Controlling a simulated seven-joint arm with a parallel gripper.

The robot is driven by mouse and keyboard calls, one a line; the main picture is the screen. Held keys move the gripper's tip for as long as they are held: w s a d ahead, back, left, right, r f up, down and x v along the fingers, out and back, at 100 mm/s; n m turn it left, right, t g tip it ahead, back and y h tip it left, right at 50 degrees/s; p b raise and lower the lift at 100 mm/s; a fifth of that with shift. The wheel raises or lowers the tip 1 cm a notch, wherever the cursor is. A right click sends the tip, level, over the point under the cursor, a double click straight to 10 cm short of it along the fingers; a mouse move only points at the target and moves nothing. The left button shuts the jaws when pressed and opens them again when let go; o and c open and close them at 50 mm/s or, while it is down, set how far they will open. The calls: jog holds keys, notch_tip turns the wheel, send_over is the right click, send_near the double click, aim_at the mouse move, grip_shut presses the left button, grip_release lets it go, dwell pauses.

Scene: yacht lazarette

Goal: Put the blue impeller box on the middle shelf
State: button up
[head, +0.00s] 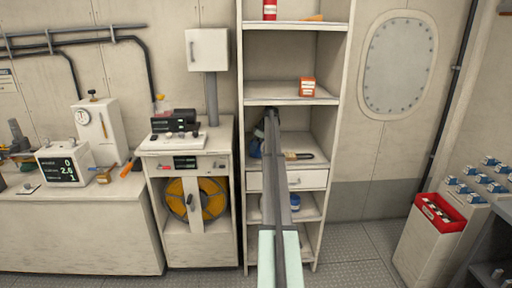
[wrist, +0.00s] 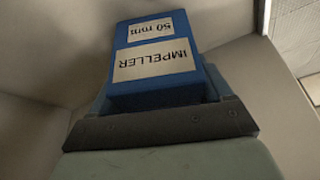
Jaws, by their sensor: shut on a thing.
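The blue impeller box (wrist: 152,62) fills the middle of the wrist view, its white IMPELLER and 50 mm labels upside down. My gripper (wrist: 162,118) is shut on it, with a finger along each side. In the head view my arm reaches into the white shelf unit (head: 335,120), into the bay above the drawer. A small blue patch (head: 255,147) shows left of the arm there, probably the held box; the arm hides the rest. Whether the box touches the shelf cannot be told.
A dark flat item with a tan part (head: 298,156) lies right of my arm in the bay. The drawer (head: 310,179) is closed. A blue round item (head: 294,201) sits below it. Uprights bound the bay on both sides.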

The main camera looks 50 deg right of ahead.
jog(key=shift+f, duration=0.3)
jog(key=o, duration=1)
jog(key=shift+o, duration=0.2)
jog(key=shift+r, duration=0.25)
jog(key=s+r, duration=0.2)
jog(key=shift+d+r, duration=0.3)
jog(key=shift+d, duration=0.1)
jog(key=s+d, duration=0.1)
jog(key=s, duration=0.2)
jog(key=s+d, duration=0.2)
jog(key=s, duration=0.1)
jog(key=s+d, duration=0.1)
jog(key=s, duration=0.3)
jog(key=shift+s+d, duration=0.1)
jog(key=shift+d, duration=0.05)
